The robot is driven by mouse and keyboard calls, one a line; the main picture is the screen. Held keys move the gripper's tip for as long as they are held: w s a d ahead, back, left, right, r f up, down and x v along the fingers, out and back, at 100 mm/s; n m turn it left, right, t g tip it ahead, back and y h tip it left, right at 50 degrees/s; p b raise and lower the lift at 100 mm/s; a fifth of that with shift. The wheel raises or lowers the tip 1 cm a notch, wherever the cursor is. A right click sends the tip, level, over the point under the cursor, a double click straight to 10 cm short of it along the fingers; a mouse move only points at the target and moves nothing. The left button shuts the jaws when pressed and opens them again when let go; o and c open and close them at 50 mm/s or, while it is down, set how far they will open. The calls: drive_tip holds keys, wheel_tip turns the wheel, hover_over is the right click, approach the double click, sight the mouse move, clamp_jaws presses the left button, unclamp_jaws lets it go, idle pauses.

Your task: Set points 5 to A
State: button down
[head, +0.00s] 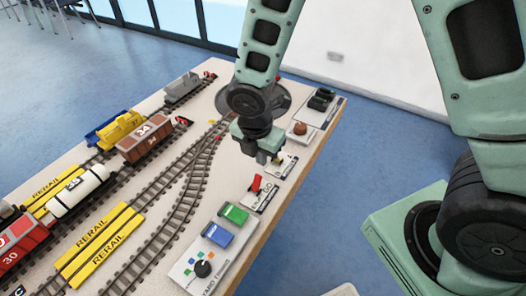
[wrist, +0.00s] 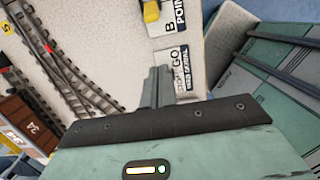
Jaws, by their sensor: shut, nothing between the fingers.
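My gripper (head: 268,158) is shut and empty, low over the control side of the layout table. In the wrist view its fingertips (wrist: 160,70) are together at a white plate marked GO and signal (wrist: 180,68). Beyond them is a points plate (wrist: 175,18) with a B and a yellow lever (wrist: 151,10), cut off by the top edge. In the head view the points plate (head: 286,166) is just right of my gripper, partly hidden by it. The number on the plate and its A end cannot be seen. Whether the fingers touch anything cannot be told.
A red lever (head: 256,183) stands on a plate nearer me. Green (head: 234,213) and blue (head: 218,235) blocks and a black knob (head: 203,269) are nearer still. A brown button (head: 300,128) and dark switches (head: 321,98) lie beyond. Tracks with wagons (head: 144,139) fill the left.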

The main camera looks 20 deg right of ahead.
sight(265, 179)
drive_tip(key=f, duration=0.4)
drive_tip(key=d+f, duration=0.1)
drive_tip(key=f, duration=0.2)
drive_tip(key=shift+w+f, duration=0.1)
drive_tip(key=shift+w, duration=0.15)
drive_tip(key=shift+w+d+r+p, duration=0.4)
drive_tip(key=shift+w+d+r, duration=0.35)
drive_tip(key=shift+d+r, duration=0.15)
drive_tip(key=shift+w+d+r, duration=0.2)
drive_tip(key=shift+w+d, duration=0.15)
drive_tip(key=shift+d, duration=0.05)
drive_tip(key=shift+d+r+p, duration=0.1)
drive_tip(key=shift+r+p, duration=0.05)
drive_tip(key=shift+p, duration=0.4)
